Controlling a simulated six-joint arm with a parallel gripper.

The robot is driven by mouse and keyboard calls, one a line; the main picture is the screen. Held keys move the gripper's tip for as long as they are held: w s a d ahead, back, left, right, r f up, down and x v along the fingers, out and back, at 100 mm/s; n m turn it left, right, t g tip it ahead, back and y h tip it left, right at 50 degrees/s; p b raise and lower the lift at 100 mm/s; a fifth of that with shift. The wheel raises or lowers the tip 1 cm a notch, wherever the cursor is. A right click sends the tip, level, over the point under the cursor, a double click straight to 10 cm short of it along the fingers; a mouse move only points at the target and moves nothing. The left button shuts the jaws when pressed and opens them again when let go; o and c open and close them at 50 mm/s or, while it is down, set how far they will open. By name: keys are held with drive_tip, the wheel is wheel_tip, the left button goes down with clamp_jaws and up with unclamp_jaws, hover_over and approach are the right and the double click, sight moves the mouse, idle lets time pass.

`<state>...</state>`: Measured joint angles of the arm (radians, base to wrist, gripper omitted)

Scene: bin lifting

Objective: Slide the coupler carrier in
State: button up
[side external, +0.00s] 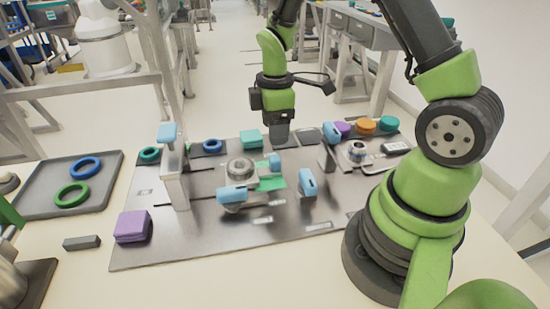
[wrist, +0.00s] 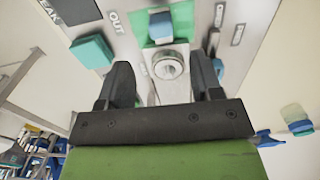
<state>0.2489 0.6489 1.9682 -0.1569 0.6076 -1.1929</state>
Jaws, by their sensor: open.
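My gripper (side external: 280,136) points down over the far part of the metal work plate in the side view. In the wrist view its two dark fingers (wrist: 162,78) are spread apart, with nothing visibly held. Just beyond them, in line with the gap, is a round silver coupler-like piece (wrist: 168,66). A light blue block (wrist: 160,26) on a green patch (wrist: 182,22) lies past it. In the side view a round metal piece (side external: 241,168) sits mid-plate, near a blue block (side external: 274,160). I cannot tell for certain which part is the coupler carrier.
The metal plate (side external: 190,247) holds blue-topped parts (side external: 308,183) and a tall blue-topped post (side external: 174,170). A purple block (side external: 133,226) is at its near left corner. A grey tray (side external: 42,201) with blue and green rings lies left. Coloured round pieces (side external: 365,125) stand far right.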

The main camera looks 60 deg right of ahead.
sight(275, 157)
wheel_tip(275, 157, down, 9)
drive_tip(key=shift+r, duration=0.15)
